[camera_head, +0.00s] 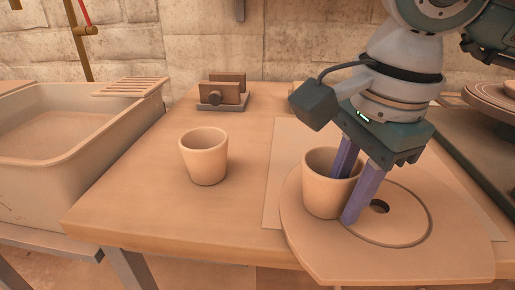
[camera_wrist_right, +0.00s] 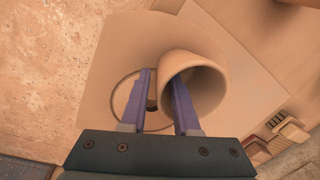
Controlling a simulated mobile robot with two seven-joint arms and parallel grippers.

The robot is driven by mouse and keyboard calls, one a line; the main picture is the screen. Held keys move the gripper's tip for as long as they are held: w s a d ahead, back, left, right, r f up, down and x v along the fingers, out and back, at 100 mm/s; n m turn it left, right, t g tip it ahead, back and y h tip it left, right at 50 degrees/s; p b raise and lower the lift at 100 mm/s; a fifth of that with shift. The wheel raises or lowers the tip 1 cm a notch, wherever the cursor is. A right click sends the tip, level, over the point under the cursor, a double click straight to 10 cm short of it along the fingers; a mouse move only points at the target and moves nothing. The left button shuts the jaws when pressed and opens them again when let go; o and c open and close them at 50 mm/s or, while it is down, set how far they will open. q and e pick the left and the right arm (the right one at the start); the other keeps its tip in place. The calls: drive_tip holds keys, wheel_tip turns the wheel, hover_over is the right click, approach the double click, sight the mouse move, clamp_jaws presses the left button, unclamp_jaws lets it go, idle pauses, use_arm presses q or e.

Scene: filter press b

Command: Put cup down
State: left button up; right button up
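A tan cup (camera_head: 321,193) stands upright on the rounded board (camera_head: 390,262), left of the board's small dark hole. My right gripper (camera_head: 350,190) straddles the cup's wall from above. One purple finger goes down inside the cup; the other is outside, beside the wall. In the right wrist view the fingers (camera_wrist_right: 160,85) are apart, with a gap between the outer finger and the cup (camera_wrist_right: 208,85). A second tan cup (camera_head: 204,157) stands upright on the table to the left, clear of the gripper. My left gripper is out of view.
A basin (camera_head: 70,130) with a slatted rack (camera_head: 131,87) is at the left. A small block-like device (camera_head: 224,92) stands at the table's back. Stacked round plates (camera_head: 490,97) are at the far right. The wooden table (camera_head: 150,205) is clear around the second cup.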

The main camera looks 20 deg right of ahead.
drive_tip(key=shift+o, duration=0.3)
drive_tip(key=shift+r, duration=0.45)
wheel_tip(320, 180, up, 11)
drive_tip(key=s+p, duration=0.1)
drive_tip(key=shift+s+r+p, duration=0.15)
drive_tip(key=shift+s+p, duration=0.2)
